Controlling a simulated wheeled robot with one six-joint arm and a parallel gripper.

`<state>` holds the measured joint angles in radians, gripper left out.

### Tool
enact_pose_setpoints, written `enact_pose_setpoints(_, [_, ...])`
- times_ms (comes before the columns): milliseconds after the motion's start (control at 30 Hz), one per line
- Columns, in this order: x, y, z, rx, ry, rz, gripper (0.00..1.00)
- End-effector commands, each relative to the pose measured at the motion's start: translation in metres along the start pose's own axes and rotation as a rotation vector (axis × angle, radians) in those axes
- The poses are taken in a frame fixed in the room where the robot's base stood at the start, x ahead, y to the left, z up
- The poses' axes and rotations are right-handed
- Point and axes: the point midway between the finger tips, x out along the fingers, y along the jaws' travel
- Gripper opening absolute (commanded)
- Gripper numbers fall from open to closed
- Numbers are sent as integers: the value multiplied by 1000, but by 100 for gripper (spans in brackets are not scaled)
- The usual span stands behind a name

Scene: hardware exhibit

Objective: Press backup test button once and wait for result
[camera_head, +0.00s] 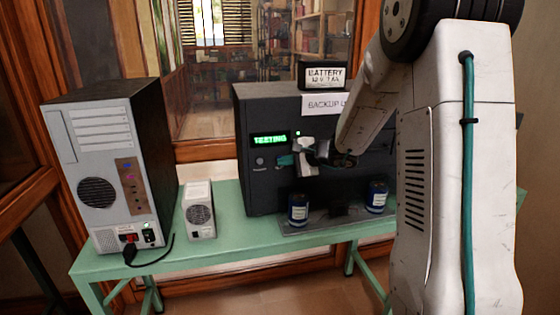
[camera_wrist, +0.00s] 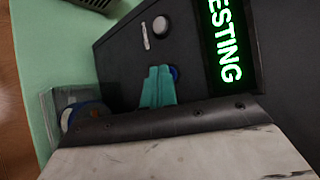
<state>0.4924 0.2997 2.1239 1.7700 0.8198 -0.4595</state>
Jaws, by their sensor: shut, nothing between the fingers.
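The black backup unit (camera_head: 262,190) stands on the green table, with a paper label reading "BACKUP" on its upper front. Its lit green display (camera_head: 269,140) reads "TESTING"; the display also shows in the wrist view (camera_wrist: 225,40). A round grey button (camera_head: 260,161) sits below the display; it also shows in the wrist view (camera_wrist: 160,25). A blue round button (camera_wrist: 174,72) shows beside my fingertips in the wrist view, partly hidden by them. My gripper (camera_head: 284,160) is shut and empty, its teal tips (camera_wrist: 158,86) close to the blue button; contact cannot be told.
A battery (camera_head: 325,75) sits on top of the unit. Two dark blue cans (camera_head: 298,209) (camera_head: 376,196) stand on a tray in front of it. A computer tower (camera_head: 90,170) and a small white box (camera_head: 199,210) stand to the left on the table (camera_head: 240,248).

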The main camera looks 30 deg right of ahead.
Motion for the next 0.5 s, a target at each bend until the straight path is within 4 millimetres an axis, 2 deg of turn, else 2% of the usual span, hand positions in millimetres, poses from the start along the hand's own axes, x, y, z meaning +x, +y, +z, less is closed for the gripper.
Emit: enact_pose_setpoints(500, [-12,8,8,-1,0,-1,0])
